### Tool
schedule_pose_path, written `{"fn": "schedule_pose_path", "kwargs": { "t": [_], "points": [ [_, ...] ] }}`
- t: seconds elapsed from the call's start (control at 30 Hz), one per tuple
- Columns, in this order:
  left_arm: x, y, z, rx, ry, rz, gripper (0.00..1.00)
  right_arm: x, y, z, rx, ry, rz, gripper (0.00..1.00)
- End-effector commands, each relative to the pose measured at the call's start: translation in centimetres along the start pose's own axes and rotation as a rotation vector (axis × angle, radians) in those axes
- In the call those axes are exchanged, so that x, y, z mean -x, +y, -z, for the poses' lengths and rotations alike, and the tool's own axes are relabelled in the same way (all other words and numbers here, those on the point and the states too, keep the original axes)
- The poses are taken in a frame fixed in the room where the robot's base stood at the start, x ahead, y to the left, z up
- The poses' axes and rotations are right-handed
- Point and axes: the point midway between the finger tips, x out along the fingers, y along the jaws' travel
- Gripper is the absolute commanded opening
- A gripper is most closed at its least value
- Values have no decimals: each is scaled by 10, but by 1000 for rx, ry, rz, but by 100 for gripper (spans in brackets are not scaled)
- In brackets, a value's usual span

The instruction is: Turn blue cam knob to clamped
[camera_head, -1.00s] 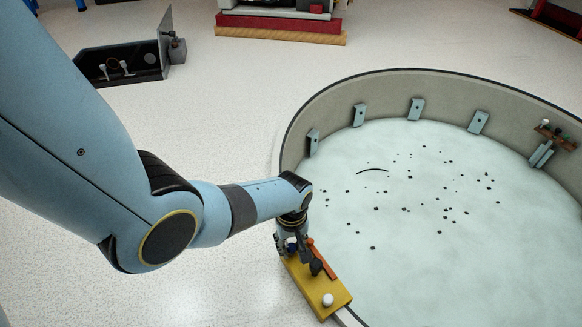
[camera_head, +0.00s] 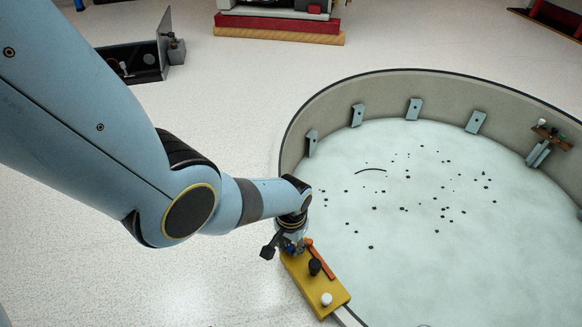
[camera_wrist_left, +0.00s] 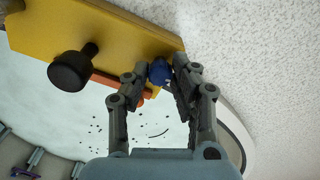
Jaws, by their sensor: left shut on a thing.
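The blue cam knob (camera_wrist_left: 160,72) shows in the left wrist view, between the two fingertips of my left gripper (camera_wrist_left: 162,80), near the end of a yellow plate (camera_wrist_left: 120,35). The gripper is shut on it. In the head view my left gripper (camera_head: 291,245) points down at the far end of the yellow plate (camera_head: 303,276), which sits on the rim of the round basin. The gripper mostly hides the blue knob there. I cannot read any clamped mark. My right gripper is not in view.
A black knob (camera_head: 315,267), a white knob (camera_head: 326,299) and an orange bar (camera_head: 321,260) sit on the yellow plate near the gripper. The round basin (camera_head: 400,78) has several blue-grey brackets on its wall. The floor left of the plate is clear.

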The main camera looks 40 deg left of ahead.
Motion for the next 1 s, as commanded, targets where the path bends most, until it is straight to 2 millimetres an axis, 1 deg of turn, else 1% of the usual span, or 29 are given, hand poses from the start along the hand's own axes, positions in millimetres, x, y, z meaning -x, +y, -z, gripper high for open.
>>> {"fn": "schedule_pose_path", "kwargs": {
  "t": [0.1,0.3,0.87,0.9,1.0],
  "points": [
    [0,0,0,-64,1,0,0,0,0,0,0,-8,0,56],
    [0,0,0,-134,1,0,0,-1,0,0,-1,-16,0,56],
    [0,0,0,-165,0,0,0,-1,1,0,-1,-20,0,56],
    [0,0,0,-165,0,0,26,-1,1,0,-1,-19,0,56],
    [0,0,0,-165,0,0,39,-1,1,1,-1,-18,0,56]
  ]
}}
